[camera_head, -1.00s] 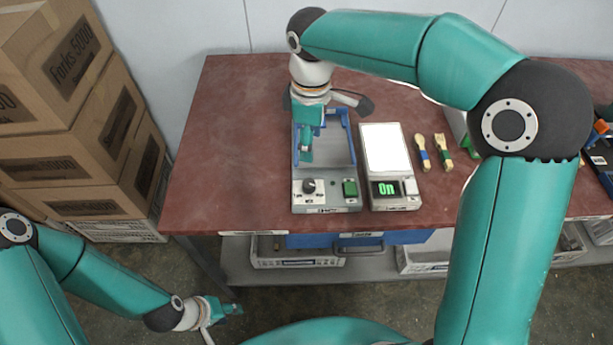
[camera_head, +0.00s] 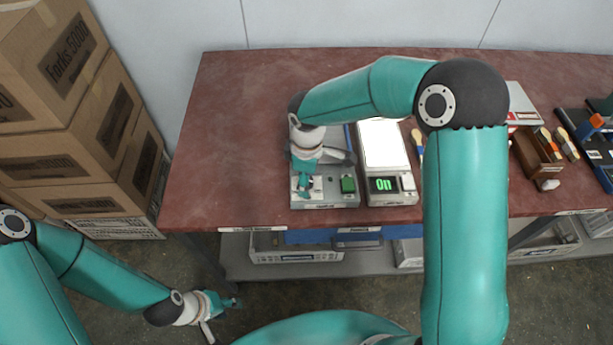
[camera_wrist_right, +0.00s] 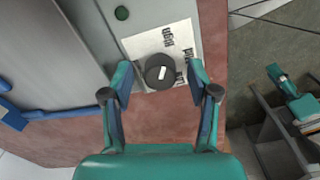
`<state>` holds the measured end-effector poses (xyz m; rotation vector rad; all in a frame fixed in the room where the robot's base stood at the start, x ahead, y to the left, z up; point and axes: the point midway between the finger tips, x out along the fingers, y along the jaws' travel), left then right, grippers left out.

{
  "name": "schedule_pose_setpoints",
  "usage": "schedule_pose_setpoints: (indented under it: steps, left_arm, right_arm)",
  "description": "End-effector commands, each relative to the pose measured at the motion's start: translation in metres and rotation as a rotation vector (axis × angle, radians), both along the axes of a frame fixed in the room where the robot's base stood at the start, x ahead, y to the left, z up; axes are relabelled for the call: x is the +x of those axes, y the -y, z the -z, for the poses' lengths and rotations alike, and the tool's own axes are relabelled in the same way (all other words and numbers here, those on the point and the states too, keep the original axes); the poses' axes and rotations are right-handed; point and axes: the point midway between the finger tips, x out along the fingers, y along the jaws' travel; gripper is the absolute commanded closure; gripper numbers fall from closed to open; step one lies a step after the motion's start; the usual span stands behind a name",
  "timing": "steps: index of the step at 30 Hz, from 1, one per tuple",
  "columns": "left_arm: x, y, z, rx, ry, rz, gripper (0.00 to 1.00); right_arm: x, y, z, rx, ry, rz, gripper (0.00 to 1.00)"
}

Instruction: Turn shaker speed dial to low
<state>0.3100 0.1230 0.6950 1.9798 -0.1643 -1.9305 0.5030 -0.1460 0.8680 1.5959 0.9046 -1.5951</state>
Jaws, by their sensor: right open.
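The shaker (camera_head: 340,195) stands near the table's front edge, with a grey front panel and a green button (camera_head: 348,184). Its round black dial (camera_wrist_right: 160,71) has a white mark and sits on a white label with printed words too small to read surely. My right gripper (camera_wrist_right: 161,80) is open, with one fingertip on each side of the dial and gaps showing between. In the head view my right gripper (camera_head: 304,186) reaches down over the dial and mostly hides it. My left gripper (camera_head: 222,303) hangs low, off the table's front; its opening is unclear.
A scale (camera_head: 385,150) with a green "On" display stands close on the shaker's right. Cardboard boxes (camera_head: 75,110) are stacked at left. The table's left part (camera_head: 235,130) is clear.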

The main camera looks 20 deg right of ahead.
Motion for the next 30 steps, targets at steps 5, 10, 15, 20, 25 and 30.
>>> schedule_pose_setpoints:
  steps: [5, 10, 15, 20, 25, 30]
  left_arm:
    - [0.000, 0.000, 0.000, 0.000, 0.000, 0.000, 0.60]
    - [0.000, 0.000, 0.000, 0.000, 0.000, 0.000, 0.60]
    - [0.000, 0.000, 0.000, 0.000, 0.000, 0.000, 0.60]
    - [0.000, 0.000, 0.000, 0.000, 0.000, 0.000, 0.60]
    - [0.000, 0.000, 0.003, 0.000, 0.000, 0.000, 0.60]
    - [0.000, 0.000, 0.011, 0.000, 0.000, 0.000, 0.60]
  right_arm:
    - [0.000, 0.000, 0.000, 0.000, 0.000, 0.000, 0.40]
    - [0.000, 0.000, 0.000, -0.001, -0.001, 0.000, 0.62]
    - [0.000, 0.000, 0.000, -0.001, -0.001, 0.000, 0.90]
    - [0.000, 0.000, 0.000, 0.000, 0.000, 0.001, 1.00]
    - [0.000, 0.000, 0.001, -0.001, 0.001, 0.023, 1.00]
    - [0.000, 0.000, 0.002, -0.002, 0.001, 0.083, 1.00]
